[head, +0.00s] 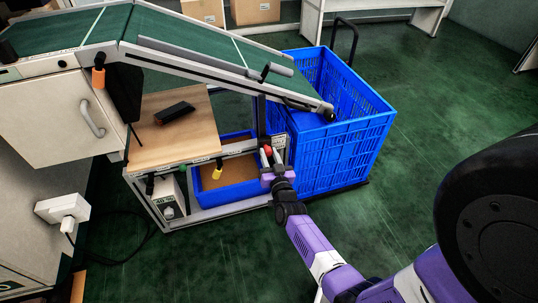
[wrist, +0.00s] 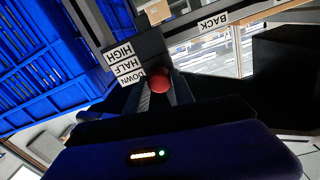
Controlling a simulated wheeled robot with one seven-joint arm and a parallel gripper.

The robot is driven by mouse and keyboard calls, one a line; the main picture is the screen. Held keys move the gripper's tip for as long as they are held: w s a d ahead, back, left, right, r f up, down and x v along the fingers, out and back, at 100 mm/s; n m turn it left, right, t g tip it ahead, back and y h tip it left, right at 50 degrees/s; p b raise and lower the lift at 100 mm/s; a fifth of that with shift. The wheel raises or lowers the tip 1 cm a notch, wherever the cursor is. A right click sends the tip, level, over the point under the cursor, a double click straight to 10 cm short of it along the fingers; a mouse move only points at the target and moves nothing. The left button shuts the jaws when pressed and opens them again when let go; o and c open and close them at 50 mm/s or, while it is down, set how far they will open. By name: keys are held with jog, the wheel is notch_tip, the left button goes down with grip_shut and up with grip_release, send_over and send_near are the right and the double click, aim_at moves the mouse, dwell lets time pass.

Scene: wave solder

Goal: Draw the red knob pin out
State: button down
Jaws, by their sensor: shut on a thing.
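The red knob pin (head: 267,150) is at the right front post of the frame under the sloping green conveyor. It also shows in the wrist view as a red ball (wrist: 160,81), beside a white label (wrist: 125,65) reading HIGH, HALF, DOWN. My gripper (head: 267,160) reaches it from the front. In the wrist view its two fingers (wrist: 161,90) are shut on the red knob, one on each side. The pin's shaft is hidden, so I cannot tell how deep it sits.
A large blue crate (head: 345,150) stands close to the right of the frame. A shallow blue bin (head: 235,185) sits under the green conveyor (head: 190,30). A wooden shelf (head: 150,150) holds a black object (head: 174,113).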

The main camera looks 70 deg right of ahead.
jog(key=shift+p+v, duration=0.65)
jog(key=shift+v, duration=0.8)
jog(key=c, duration=1.1)
grip_release()
jog(key=shift+d, duration=0.1)
jog(key=shift+o, duration=0.2)
jog(key=shift+s, duration=0.1)
jog(key=p, duration=0.1)
send_near(269, 154)
jog(key=shift+s+a+r, duration=0.1)
jog(key=shift+s+a, duration=0.3)
